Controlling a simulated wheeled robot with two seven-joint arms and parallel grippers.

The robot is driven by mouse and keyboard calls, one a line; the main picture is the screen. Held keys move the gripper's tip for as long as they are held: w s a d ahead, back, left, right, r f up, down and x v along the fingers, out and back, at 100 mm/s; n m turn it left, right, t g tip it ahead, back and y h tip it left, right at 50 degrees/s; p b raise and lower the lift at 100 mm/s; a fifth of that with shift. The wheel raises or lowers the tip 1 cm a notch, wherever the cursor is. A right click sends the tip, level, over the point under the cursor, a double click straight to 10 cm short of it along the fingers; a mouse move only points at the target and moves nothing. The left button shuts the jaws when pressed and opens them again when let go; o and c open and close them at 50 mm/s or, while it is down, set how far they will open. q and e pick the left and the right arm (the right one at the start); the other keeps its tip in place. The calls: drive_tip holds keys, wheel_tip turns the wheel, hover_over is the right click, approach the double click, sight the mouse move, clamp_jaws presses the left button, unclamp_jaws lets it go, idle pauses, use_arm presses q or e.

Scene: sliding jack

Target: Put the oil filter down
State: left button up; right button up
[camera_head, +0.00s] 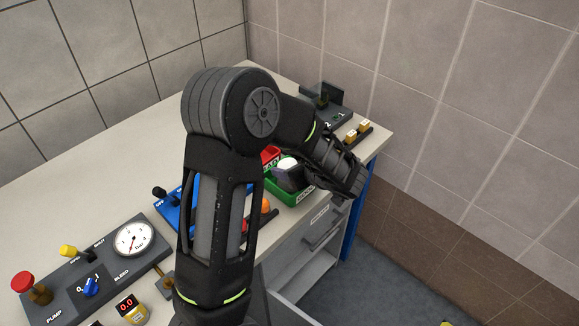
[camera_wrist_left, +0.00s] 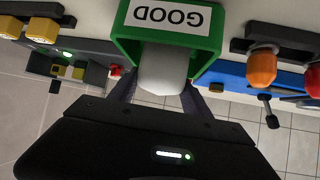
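The oil filter (camera_wrist_left: 163,72) is a pale, rounded cylinder between the fingers of my left gripper (camera_wrist_left: 163,88). In the left wrist view the fingers lie close along both its sides and look shut on it. The filter is at the green bin (camera_wrist_left: 126,45) with the GOOD label, overlapping its opening; whether it touches the bin floor is hidden. In the head view the left gripper (camera_head: 290,177) is over the green bin (camera_head: 272,186), partly behind my arm, with a white part of the filter (camera_head: 288,162) showing. My right gripper is not in view.
A red bin (camera_head: 270,154) stands behind the green one. A blue panel (camera_head: 172,212) with levers is left of the bins, and a dark pump panel with a gauge (camera_head: 134,239) is at the front left. A drawer cabinet (camera_head: 318,240) is below the bench edge.

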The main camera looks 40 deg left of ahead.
use_arm(q)
drive_tip(key=o, duration=0.4)
drive_tip(key=shift+o, duration=0.2)
drive_tip(key=shift+r+p, duration=0.3)
drive_tip(key=shift+p, duration=0.2)
drive_tip(key=b+v, duration=0.3)
drive_tip(key=v, duration=0.9)
drive_tip(key=shift+b, duration=0.35)
drive_tip(key=shift+s+f, duration=0.1)
